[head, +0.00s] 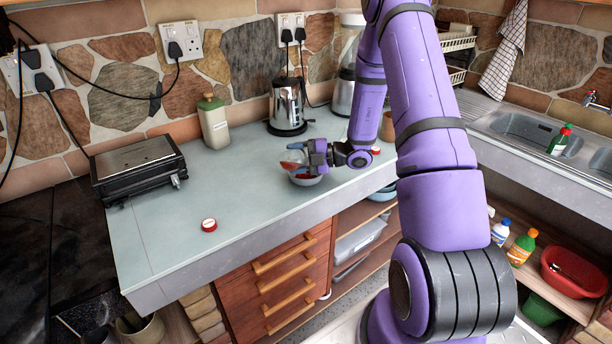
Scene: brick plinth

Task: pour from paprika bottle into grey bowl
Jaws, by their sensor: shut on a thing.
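My gripper (300,156) is at the counter's front part, right of its middle, shut on the small paprika bottle (290,160). The bottle is partly hidden by the gripper. It is tilted, with reddish content showing. The grey bowl (306,181) stands on the counter right below the gripper and bottle. Some red shows inside the bowl. Its far rim is partly hidden by the gripper. I cannot tell whether powder is falling.
A red-and-white round item (208,225) lies at the counter's front left. A black grill (138,167), a beige bottle (214,122) and a steel kettle (287,105) stand behind. The counter between grill and bowl is mostly clear. A sink (545,130) is at right.

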